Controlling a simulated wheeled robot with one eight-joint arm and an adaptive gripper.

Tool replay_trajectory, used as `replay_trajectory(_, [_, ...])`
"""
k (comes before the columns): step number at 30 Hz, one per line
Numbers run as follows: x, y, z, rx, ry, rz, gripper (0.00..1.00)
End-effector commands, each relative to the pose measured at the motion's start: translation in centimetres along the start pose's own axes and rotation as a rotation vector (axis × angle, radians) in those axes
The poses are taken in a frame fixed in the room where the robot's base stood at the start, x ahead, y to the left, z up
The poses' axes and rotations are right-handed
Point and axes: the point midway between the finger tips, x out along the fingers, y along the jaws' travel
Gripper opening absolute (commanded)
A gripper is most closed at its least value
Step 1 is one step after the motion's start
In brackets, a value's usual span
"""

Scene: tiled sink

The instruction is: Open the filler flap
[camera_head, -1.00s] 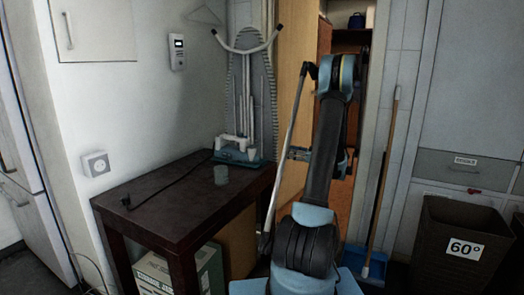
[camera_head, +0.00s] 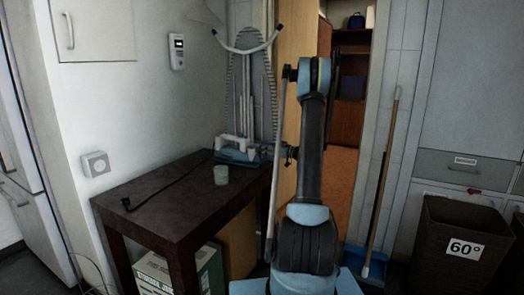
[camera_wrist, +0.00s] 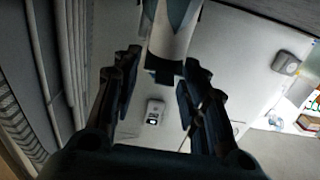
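A teal and white appliance, which looks like a steam iron (camera_head: 240,150), stands at the back right corner of the dark table (camera_head: 165,200). I cannot make out a filler flap on it in the head view. In the wrist view a white and teal body with a dark block at its end (camera_wrist: 174,38) reaches in from the top between my fingers; it is probably the same appliance. My gripper (camera_wrist: 161,68) is open, one finger on each side of that body. I cannot tell if they touch it. In the head view the gripper is small and dark, just right of the appliance.
A small translucent cup (camera_head: 221,174) and a black cord with a plug (camera_head: 126,203) lie on the table. An ironing board (camera_head: 250,85) leans behind. A broom (camera_head: 382,165), an open cupboard (camera_head: 345,120) and a dark basket (camera_head: 460,245) stand to the right.

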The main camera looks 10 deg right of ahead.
Motion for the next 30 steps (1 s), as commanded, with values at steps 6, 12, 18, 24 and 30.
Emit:
replay_trajectory(6, [0.59, 0.04, 0.01, 0.0, 0.0, 0.001, 0.4])
replay_trajectory(12, [0.57, 0.03, 0.0, 0.0, 0.0, 0.001, 0.35])
replay_trajectory(18, [0.56, 0.05, 0.0, 0.0, 0.0, 0.001, 0.0])
replay_trajectory(24, [0.56, 0.06, -0.02, 0.0, -0.003, 0.002, 0.0])
replay_trajectory(30, [0.59, 0.07, -0.39, 0.0, -0.04, 0.002, 0.0])
